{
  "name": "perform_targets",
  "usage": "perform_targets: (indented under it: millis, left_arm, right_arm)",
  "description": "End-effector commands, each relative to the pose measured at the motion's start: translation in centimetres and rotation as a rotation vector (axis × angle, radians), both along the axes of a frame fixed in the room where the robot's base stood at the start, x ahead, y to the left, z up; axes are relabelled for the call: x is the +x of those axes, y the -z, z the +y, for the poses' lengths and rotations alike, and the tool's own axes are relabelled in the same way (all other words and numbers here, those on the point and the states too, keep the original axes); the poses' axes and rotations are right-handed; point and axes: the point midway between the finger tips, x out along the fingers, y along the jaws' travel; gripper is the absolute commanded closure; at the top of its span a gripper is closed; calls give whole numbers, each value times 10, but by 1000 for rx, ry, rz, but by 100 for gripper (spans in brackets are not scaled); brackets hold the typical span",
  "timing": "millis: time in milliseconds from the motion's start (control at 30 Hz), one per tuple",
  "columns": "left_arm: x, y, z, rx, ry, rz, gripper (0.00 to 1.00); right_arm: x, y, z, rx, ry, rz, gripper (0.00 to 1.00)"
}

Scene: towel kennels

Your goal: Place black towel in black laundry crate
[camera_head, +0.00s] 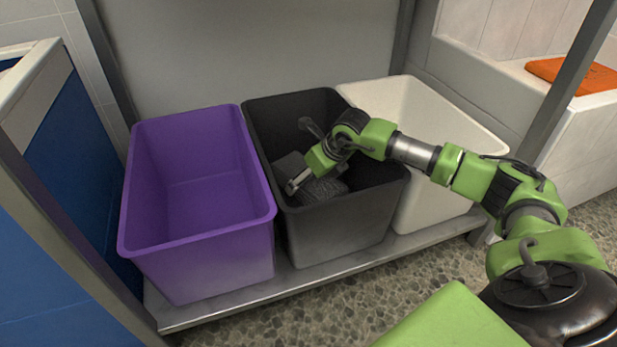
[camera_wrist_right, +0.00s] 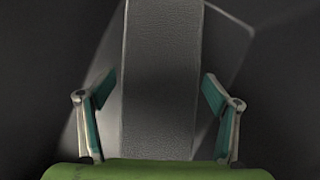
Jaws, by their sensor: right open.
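The black laundry crate (camera_head: 340,225) stands between a purple crate and a white crate. A dark grey-black folded towel (camera_head: 322,190) lies inside it, partly hidden by my arm and gripper. My right gripper (camera_head: 298,182) reaches down into the black crate, over the towel. In the right wrist view, the gripper (camera_wrist_right: 160,105) is open, with one finger on each side of a dark textured strip of towel (camera_wrist_right: 160,70). I cannot tell whether the fingers touch it. My left gripper is not in view.
The purple crate (camera_head: 262,215) on the left is empty; the white crate (camera_head: 440,210) is on the right, partly behind my right arm. The crates stand on a metal shelf (camera_head: 225,308) between posts. An orange towel (camera_head: 575,75) lies on a white ledge.

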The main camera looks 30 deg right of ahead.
Motion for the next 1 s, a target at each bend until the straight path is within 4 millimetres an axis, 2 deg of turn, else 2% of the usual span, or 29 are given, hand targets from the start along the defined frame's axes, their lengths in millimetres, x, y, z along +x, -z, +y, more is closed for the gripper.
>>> perform_targets:
  millis: [300, 600, 800, 1000]
  left_arm:
    - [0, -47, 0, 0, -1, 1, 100]
    - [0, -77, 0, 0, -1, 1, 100]
    - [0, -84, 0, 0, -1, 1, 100]
    - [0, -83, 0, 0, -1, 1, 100]
  right_arm:
    - [-25, -51, -5, -2, 0, 1, 18]
    - [-48, -89, -8, -1, 0, 0, 18]
    - [-55, -99, -9, -1, 0, 0, 18]
    - [-56, -99, -9, 0, 0, -1, 18]
